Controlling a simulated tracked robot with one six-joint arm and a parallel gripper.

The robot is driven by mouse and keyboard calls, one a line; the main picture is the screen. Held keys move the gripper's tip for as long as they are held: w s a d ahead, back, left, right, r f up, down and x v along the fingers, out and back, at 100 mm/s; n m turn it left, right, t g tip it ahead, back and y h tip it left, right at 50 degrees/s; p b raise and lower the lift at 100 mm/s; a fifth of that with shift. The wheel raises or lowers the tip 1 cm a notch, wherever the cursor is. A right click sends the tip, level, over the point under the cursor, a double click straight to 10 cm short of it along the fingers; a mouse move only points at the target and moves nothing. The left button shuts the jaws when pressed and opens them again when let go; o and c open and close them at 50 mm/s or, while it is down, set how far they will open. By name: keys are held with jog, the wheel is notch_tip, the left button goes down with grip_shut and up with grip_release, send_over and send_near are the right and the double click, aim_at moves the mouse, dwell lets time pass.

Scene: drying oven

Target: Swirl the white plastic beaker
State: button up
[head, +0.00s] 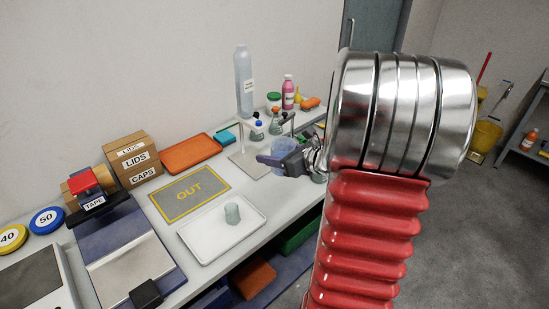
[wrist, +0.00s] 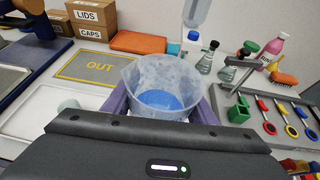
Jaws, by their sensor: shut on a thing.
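The white plastic beaker (wrist: 165,82) is translucent, with a blue layer showing at its bottom. In the wrist view it stands upright between the two purple fingers of my gripper (wrist: 162,108), which is shut on it. In the head view my gripper (head: 284,161) is at the right end of the bench, and the beaker (head: 284,148) shows just behind its fingers, partly hidden. Whether the beaker touches the bench below cannot be told.
A white tray (head: 192,245) holds a small grey-green cup (head: 232,213). A yellow-framed OUT mat (head: 165,205) is empty. Flasks (wrist: 206,63), a tall bottle (head: 244,85) and a metal rack (wrist: 237,75) stand close behind the beaker. Coloured ringed tools (wrist: 290,130) lie at right.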

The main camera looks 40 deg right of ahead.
jog(key=shift+r, duration=0.85)
